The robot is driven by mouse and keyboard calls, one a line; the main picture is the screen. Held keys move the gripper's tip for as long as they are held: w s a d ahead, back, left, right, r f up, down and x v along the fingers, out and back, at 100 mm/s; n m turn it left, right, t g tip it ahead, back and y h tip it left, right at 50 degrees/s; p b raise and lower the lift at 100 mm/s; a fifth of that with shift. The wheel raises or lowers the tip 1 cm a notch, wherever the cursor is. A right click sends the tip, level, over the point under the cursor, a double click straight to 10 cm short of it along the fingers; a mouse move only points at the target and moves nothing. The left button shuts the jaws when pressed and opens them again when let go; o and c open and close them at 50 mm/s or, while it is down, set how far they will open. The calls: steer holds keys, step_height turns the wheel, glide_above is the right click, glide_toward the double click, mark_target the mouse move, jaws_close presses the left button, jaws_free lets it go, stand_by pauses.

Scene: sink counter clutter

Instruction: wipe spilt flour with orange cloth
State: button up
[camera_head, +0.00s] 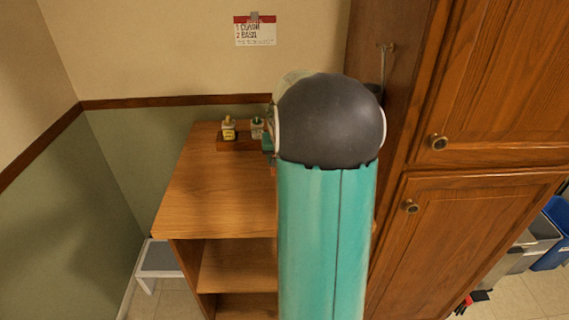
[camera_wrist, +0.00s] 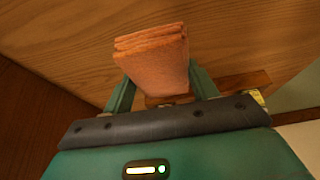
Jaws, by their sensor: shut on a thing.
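The orange cloth (camera_wrist: 152,62) is folded into a thick pad and sits between the two green fingers of my gripper (camera_wrist: 158,82) in the wrist view. My gripper is shut on it, and the cloth juts out beyond the fingers over a wood surface. I cannot tell whether the cloth touches that surface. In the head view my arm hides the cloth, most of my gripper and the right part of the wooden counter (camera_head: 205,190). I can make out no spilt flour in either view.
Small bottles, one yellow-labelled (camera_head: 229,130) and one green-white (camera_head: 257,128), stand at a low wooden tray (camera_head: 232,145) at the counter's back. A tall wooden cabinet (camera_head: 480,110) rises on the right. The counter's left part is clear. A white stool (camera_head: 158,258) stands lower left.

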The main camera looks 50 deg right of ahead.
steer(key=shift+r, duration=1.45)
steer(key=shift+w, duration=0.1)
